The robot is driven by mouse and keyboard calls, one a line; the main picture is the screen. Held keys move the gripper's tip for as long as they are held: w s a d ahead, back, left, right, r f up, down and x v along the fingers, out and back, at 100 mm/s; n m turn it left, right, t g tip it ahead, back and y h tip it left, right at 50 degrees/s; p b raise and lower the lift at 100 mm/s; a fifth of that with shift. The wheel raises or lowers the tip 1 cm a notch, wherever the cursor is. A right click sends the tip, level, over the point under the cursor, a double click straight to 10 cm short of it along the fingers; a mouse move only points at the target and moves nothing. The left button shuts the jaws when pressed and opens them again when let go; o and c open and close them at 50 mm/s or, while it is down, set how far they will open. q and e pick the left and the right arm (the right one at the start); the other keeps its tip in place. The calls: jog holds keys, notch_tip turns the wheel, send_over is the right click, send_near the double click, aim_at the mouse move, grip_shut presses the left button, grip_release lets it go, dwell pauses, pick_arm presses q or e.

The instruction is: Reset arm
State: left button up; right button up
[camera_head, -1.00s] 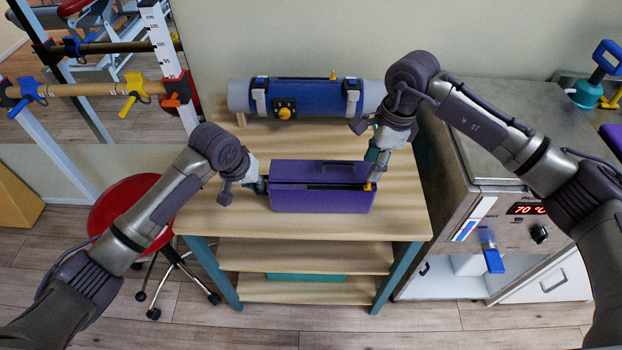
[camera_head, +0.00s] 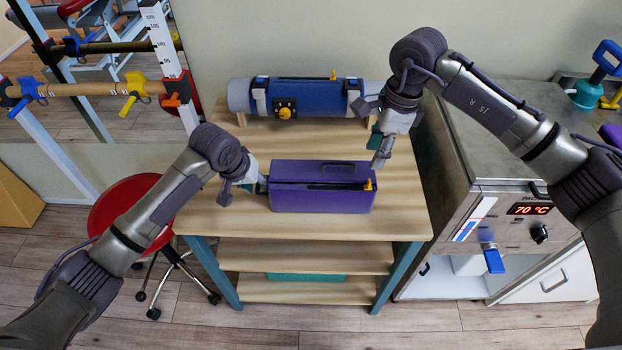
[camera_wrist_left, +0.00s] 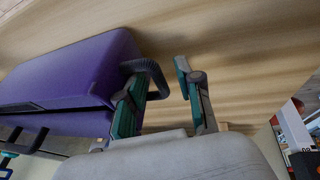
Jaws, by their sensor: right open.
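A purple case (camera_head: 322,198) with a dark handle on its top stands on the wooden table. It also shows in the left wrist view (camera_wrist_left: 75,70), with a dark loop handle (camera_wrist_left: 152,72) on its end. My left gripper (camera_head: 262,184) is at the case's left end. In the left wrist view its two fingers (camera_wrist_left: 163,95) are apart. One finger overlaps the loop handle, and part of the loop lies between the fingers; contact cannot be told. My right gripper (camera_head: 377,152) is open, just behind and above the case's right end, apart from it.
A blue and grey cylinder device (camera_head: 310,97) lies on a stand at the table's back. A steel heater cabinet (camera_head: 500,215) reading 70 °C stands to the right. A red stool (camera_head: 125,210) stands to the left. The front strip of the tabletop (camera_head: 300,226) is bare.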

pick_arm(q)
jog(key=shift+r, duration=0.15)
pick_arm(e)
jog(key=shift+r, duration=0.1)
pick_arm(q)
jog(key=shift+r+p, duration=4.45)
jog(key=shift+p, duration=0.85)
pick_arm(e)
notch_tip(320, 180, up, 10)
jog(key=shift+r, duration=0.2)
